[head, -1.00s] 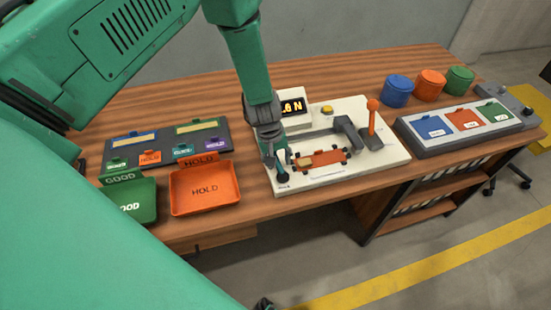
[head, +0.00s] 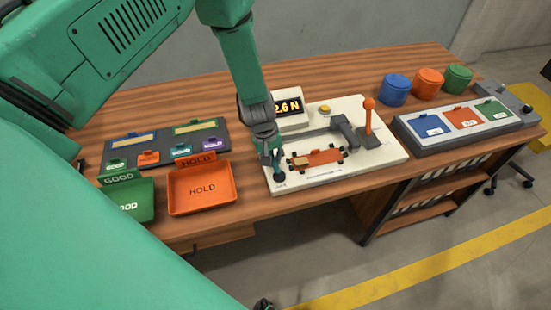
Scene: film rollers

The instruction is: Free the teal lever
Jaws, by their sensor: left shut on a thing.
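My left gripper (head: 271,156) reaches down from above to the left end of the white test fixture (head: 384,156). It is shut on the small teal lever (head: 279,177), whose dark base shows just below the fingers; the fingers hide most of the rest. An orange plate (head: 320,158) with dark rollers at its edges lies on the fixture, right beside the gripper. My right gripper is not in view.
A display (head: 289,105) reading 2.6 N, a yellow button (head: 324,109), a grey arm (head: 343,131) and an upright orange lever (head: 369,116) stand on the fixture. The orange HOLD tray (head: 202,207) and green GOOD tray (head: 130,216) stand left.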

